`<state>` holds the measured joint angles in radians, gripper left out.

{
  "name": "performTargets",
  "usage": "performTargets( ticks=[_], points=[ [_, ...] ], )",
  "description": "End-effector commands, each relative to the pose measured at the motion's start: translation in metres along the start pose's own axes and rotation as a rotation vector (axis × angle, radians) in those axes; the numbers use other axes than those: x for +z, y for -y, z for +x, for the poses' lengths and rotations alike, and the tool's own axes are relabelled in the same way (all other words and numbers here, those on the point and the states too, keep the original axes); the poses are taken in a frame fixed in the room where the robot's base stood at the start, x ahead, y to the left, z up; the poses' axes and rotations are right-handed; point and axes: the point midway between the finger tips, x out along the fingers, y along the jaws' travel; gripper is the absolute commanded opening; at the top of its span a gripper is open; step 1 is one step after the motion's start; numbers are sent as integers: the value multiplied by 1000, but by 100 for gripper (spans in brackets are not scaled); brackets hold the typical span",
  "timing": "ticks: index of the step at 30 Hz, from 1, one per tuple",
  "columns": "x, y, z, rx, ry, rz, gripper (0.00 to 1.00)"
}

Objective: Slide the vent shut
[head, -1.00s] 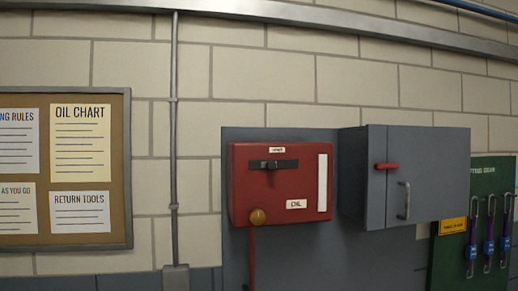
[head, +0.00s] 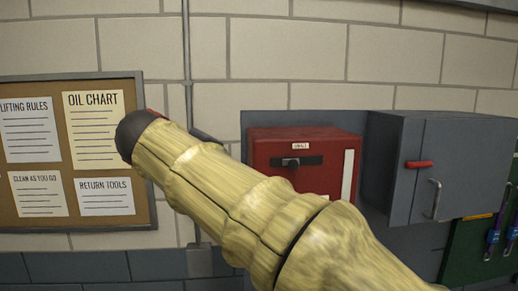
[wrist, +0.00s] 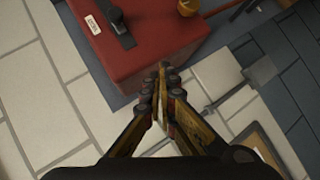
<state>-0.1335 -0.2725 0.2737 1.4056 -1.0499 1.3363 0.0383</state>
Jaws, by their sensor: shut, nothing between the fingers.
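The red box (head: 320,185) hangs on the wall, with a small white label above a dark horizontal slot (head: 313,161). A dark slider knob (head: 291,162) sits in the slot, left of its middle. The box also fills the top of the wrist view (wrist: 150,40), where the slot and its knob (wrist: 119,29) show near the top. My gripper (wrist: 160,75) is shut and empty in the wrist view. Its fingertips are by the near edge of the red box, apart from the slot; contact with the box cannot be told. In the head view my arm hides the box's lower left.
A grey cabinet (head: 440,165) with a red latch and handle stands right of the box. A notice board (head: 152,190) and a vertical wall pipe (head: 187,60) are to the left. An orange-yellow knob (wrist: 188,7) sits on the box.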

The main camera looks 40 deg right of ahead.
Motion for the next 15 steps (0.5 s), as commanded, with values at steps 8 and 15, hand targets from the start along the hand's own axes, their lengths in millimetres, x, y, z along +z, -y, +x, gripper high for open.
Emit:
performTargets(
  ticks=[8, 15],
  points=[
    [18, -67, -18, 166, 66, 46, 0],
    [20, -66, -18, 163, 73, 50, 0]
  ],
)
